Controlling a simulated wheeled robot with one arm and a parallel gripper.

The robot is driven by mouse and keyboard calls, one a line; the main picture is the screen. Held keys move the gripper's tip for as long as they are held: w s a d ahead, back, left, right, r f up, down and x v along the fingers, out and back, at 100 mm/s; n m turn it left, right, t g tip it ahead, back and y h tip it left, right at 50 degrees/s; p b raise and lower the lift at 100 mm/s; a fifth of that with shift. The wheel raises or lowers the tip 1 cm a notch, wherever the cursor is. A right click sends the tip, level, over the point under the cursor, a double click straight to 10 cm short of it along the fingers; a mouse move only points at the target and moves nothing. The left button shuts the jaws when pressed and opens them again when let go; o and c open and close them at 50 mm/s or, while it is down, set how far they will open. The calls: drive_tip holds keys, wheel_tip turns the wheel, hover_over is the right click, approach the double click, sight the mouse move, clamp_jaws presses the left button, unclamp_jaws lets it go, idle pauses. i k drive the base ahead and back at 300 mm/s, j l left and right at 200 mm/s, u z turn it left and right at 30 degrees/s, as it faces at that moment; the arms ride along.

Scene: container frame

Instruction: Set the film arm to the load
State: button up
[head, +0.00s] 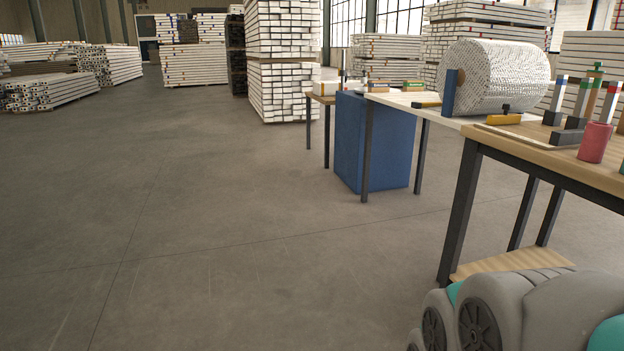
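I cannot pick out a film arm for certain. A large white textured roll (500,80) lies on its side on a light-topped table (385,97) at the right, with a blue upright plate (448,92) at its left end. Several wrapped-looking stacks of white-ended bars could be loads; a tall stack (283,60) stands at the back centre. I cannot tell which one is the load. My grey and teal arm shows at the lower right, but my gripper is out of view.
A wooden-topped workbench (535,135) stands close at the right, holding a red cup (594,143) and several upright tools. A blue box (373,142) stands under the farther table. More stacks (45,90) lie at the back left. The floor (180,210) at left and centre is clear.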

sight(364, 78)
drive_tip(key=i, duration=4.25)
drive_tip(key=i+z, duration=0.25)
drive_tip(key=i, duration=0.15)
drive_tip(key=i+j+z, duration=0.25)
drive_tip(key=i, duration=0.2)
drive_tip(key=u, duration=0.65)
drive_tip(key=i+u, duration=0.25)
drive_tip(key=i, duration=5.1)
